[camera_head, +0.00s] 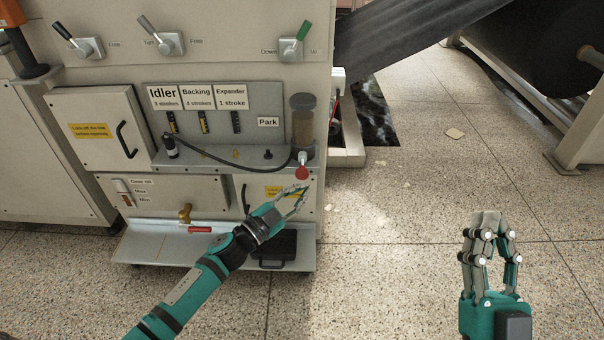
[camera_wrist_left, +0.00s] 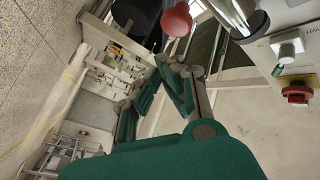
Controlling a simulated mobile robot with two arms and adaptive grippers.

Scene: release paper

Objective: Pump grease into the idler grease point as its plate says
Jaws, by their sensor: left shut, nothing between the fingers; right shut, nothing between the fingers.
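The idler plate (camera_head: 163,98) reads "Idler 3 strokes", left of the backing plate (camera_head: 197,98) (4 strokes) and the expander plate (camera_head: 230,98) (1 stroke). A black hose coupler (camera_head: 171,147) stands on the ledge below the idler plate. Its hose runs to the grease pump (camera_head: 303,125), a cylinder with dark content. The pump's red knob (camera_head: 302,173) hangs below it; it also shows in the left wrist view (camera_wrist_left: 177,19). My left gripper (camera_head: 303,192) is shut and empty, just below the knob; contact is unclear. My right gripper (camera_head: 487,216) is shut and empty, over the floor.
The park post (camera_head: 268,154) on the ledge is bare. A lower shelf (camera_head: 160,243) juts out with a yellow tap (camera_head: 185,213) and a red-handled item (camera_head: 200,229). A dark web and roller (camera_head: 530,45) stand at upper right. The floor between is open, with paper scraps.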

